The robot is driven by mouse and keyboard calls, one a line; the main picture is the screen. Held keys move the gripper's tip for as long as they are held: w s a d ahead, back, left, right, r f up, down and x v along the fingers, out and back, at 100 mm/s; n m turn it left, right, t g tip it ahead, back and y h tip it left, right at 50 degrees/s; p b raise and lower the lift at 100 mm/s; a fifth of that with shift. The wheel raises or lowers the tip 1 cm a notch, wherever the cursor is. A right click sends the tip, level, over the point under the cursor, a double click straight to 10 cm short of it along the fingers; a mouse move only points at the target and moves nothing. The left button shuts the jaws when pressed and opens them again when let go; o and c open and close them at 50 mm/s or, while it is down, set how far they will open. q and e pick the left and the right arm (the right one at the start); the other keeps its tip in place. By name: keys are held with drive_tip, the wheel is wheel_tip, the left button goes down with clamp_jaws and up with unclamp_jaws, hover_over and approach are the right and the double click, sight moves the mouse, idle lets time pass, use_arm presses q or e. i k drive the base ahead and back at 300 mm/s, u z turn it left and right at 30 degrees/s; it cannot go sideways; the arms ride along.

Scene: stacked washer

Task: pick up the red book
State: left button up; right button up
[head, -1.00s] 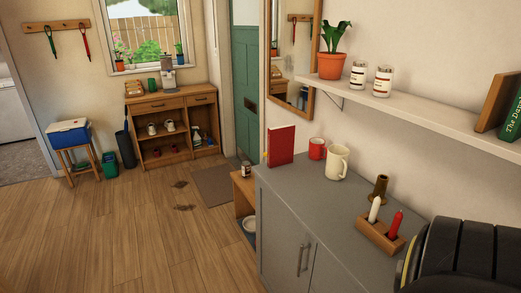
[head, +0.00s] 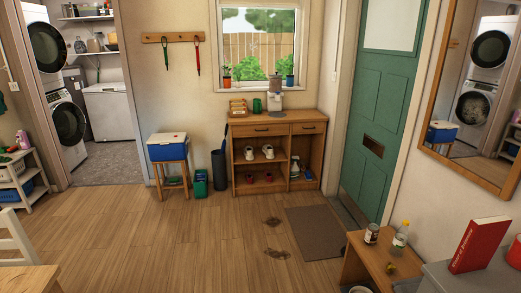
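The red book (head: 479,245) stands upright, slightly tilted, on the grey cabinet top (head: 497,279) at the lower right of the head view. Its spine, with pale lettering, faces me. Part of a red mug (head: 515,252) shows just right of it at the picture edge. Neither of my grippers is in the head view.
A low wooden bench (head: 385,262) with a jar (head: 372,234) and a bottle (head: 401,236) stands left of the cabinet. A doormat (head: 316,232) lies before the green door (head: 372,120). A table corner (head: 30,279) shows at lower left.

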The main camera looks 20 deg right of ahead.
sight(482, 237)
drive_tip(key=z, duration=0.35)
drive_tip(key=i, duration=1.9)
drive_tip(key=z, duration=1.65)
drive_tip(key=i, duration=1)
drive_tip(key=z, duration=1.15)
